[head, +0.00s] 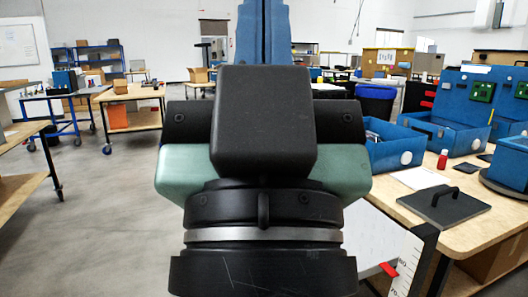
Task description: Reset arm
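My gripper (263,15) fills the middle of the head view, seen from behind and pointing away from me. Its teal hand body, black rings and a black block on top are close to the camera. Beyond the block, two blue finger-like parts run up side by side at the centre, with no background showing between them. Their tips are cut off by the top edge of the picture. No held object can be made out. The block hides the finger bases and whatever lies straight behind it.
At the right is a wooden workbench (485,232) with blue bins (446,134), a red-capped bottle (442,159) and a black plate with a handle (444,207). A wooden table edge (22,133) is at the left. Open grey floor (105,225) lies left of my arm.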

